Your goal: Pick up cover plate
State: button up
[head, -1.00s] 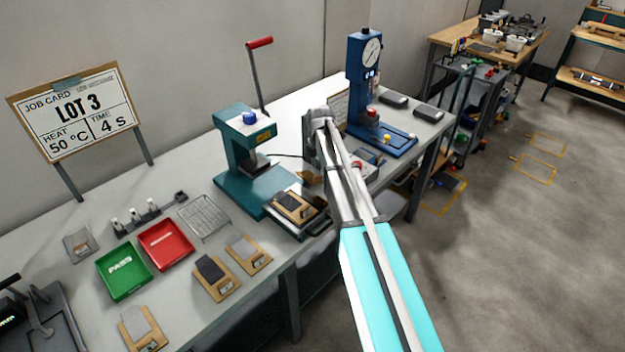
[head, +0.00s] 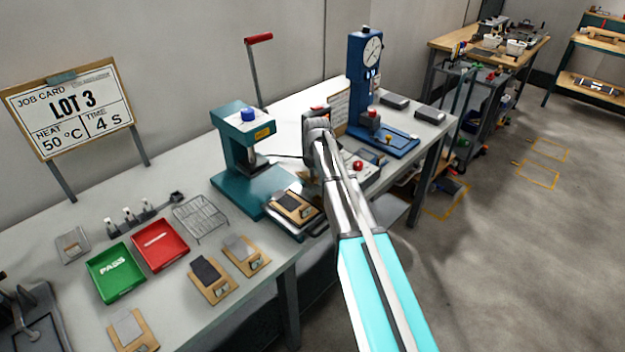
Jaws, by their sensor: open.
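I cannot tell for certain which piece is the cover plate. Candidates are a dark plate (head: 206,270) and a grey plate (head: 239,247) on wooden holders at the bench's front, and another grey plate (head: 128,328) on a holder nearer me. A brown-topped piece (head: 296,207) lies on the tray right of the teal press. My gripper (head: 308,155) is over the bench, between the teal press and the blue gauge press. It is open; my wrist and arm hide most of its fingers and whatever is directly below.
The teal press (head: 240,160) and blue gauge press (head: 364,95) stand close on either side of my gripper. A green PASS tray (head: 114,287), a red tray (head: 160,262) and a wire rack (head: 201,218) lie to the left. A control box with a red button (head: 357,166) sits behind my arm.

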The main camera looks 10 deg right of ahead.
jog(key=shift+c, duration=0.3)
grip_shut()
jog(key=shift+r, duration=0.15)
dwell(0.3)
notch_tip(320, 180, up, 3)
jog(key=p, duration=0.3)
jog(key=s+a+r+p, duration=0.4)
jog(key=s+r+p, duration=0.5)
jog(key=s, duration=0.4)
jog(key=shift+s+a+r+p, duration=0.15)
jog(key=shift+r+p, duration=0.2)
jog(key=shift+p, duration=0.15)
